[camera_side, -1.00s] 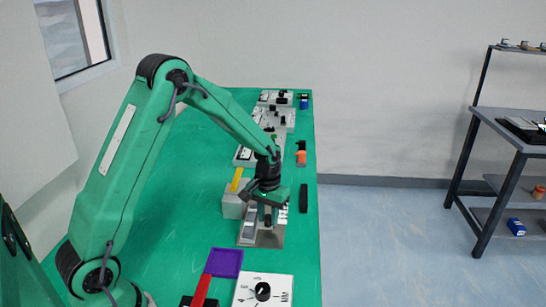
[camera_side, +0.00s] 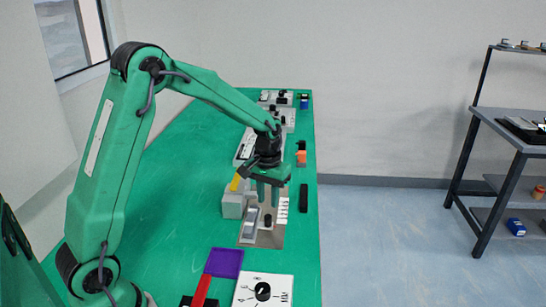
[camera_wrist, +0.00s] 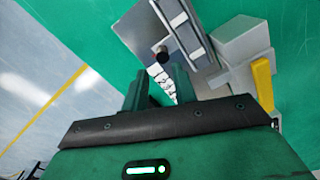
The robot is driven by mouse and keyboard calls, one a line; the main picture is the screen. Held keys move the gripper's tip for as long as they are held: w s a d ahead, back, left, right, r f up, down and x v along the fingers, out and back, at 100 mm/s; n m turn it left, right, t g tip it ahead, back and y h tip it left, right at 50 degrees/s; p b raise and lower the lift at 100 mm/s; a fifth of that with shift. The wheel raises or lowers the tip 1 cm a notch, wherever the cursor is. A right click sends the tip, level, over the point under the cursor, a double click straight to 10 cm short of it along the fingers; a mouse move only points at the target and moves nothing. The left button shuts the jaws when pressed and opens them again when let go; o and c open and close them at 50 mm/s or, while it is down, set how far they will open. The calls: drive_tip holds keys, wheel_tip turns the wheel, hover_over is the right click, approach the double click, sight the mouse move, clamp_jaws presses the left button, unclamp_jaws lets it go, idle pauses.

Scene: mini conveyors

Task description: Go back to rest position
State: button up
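My gripper (camera_side: 268,203) points down above a metal plate (camera_side: 272,238) that carries a small grey conveyor (camera_side: 250,223) and a black knob (camera_side: 268,220). Its two fingers stand apart with nothing seen between them. In the wrist view, my gripper (camera_wrist: 160,88) shows a gap between its fingers, through which a white label strip (camera_wrist: 163,82) is visible. The conveyor (camera_wrist: 180,22) and black knob (camera_wrist: 160,51) lie beyond the fingertips there.
A grey box (camera_side: 232,206) with a yellow part (camera_side: 235,183) stands left of the plate. A purple tray (camera_side: 225,262), red bar (camera_side: 202,291) and white dial panel (camera_side: 263,290) lie in front. More devices line the table behind. The table's left side is clear.

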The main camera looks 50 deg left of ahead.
drive_tip(key=shift+r, duration=0.1)
drive_tip(key=s+d+r+m+t, duration=0.2)
drive_tip(key=s+d+r, duration=0.2)
drive_tip(key=s+r, duration=0.55)
drive_tip(key=s+d+r+m+t, duration=0.1)
drive_tip(key=s+r, duration=0.2)
drive_tip(key=s, duration=0.3)
drive_tip(key=s+d+r+m+t, duration=0.1)
drive_tip(key=s+d+r+t, duration=0.1)
drive_tip(key=s, duration=0.4)
drive_tip(key=shift+s+r+t, duration=0.3)
drive_tip(key=shift+s+r, duration=0.05)
drive_tip(key=shift+r, duration=0.1)
